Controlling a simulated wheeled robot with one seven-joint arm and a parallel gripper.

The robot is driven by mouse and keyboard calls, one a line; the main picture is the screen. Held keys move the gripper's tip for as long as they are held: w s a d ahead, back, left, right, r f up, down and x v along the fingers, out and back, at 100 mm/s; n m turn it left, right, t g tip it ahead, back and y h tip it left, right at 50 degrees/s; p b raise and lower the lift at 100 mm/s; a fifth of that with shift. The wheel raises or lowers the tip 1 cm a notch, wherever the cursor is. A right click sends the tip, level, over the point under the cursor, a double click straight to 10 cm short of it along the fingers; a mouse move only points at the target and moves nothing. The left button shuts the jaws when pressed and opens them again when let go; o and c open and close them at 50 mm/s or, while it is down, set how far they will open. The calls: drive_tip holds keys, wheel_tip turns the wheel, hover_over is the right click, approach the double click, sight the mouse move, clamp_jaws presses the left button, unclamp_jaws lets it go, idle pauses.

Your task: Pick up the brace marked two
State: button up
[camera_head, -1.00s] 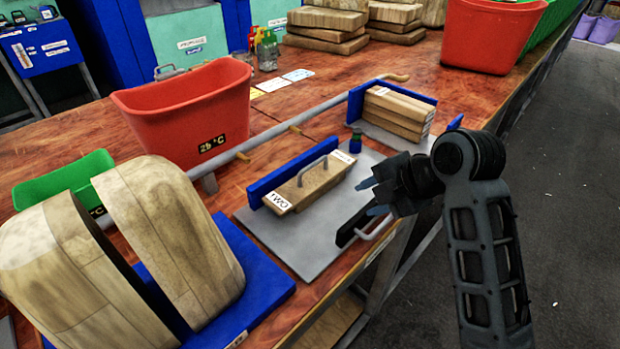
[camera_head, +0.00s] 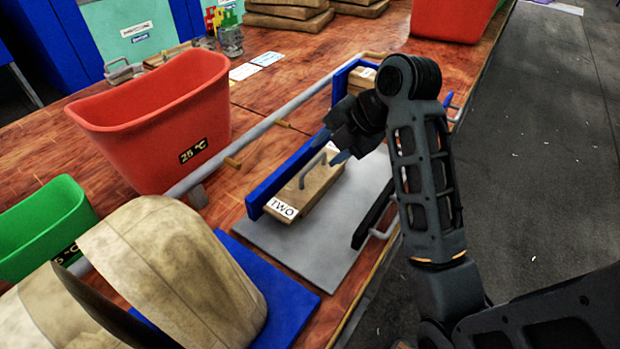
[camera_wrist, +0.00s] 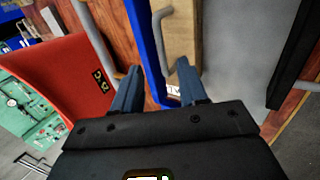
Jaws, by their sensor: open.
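The brace marked two (camera_head: 317,193) is a wooden block with a white "TWO" label and a grey bar handle (camera_head: 311,170) on top. It lies on the grey plate against a blue rail. My gripper (camera_head: 330,147) is open and empty, above the far part of the brace and close to the handle. In the wrist view, the brace (camera_wrist: 181,30) and its handle (camera_wrist: 158,27) show ahead of the open fingers, and my gripper (camera_wrist: 158,88) covers part of the label. Whether the fingers touch the handle cannot be told.
A blue rail (camera_head: 265,192) borders the brace on its left. A red bin (camera_head: 150,125) and a green bin (camera_head: 40,230) stand to the left. Curved wooden blocks (camera_head: 170,255) are at the front. Bare grey plate (camera_head: 320,245) lies right of the brace.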

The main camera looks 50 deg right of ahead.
sight(315, 162)
drive_tip(key=x, duration=0.5)
drive_tip(key=shift+d+f, duration=0.15)
drive_tip(key=shift+f, duration=0.05)
clamp_jaws()
idle(1.2)
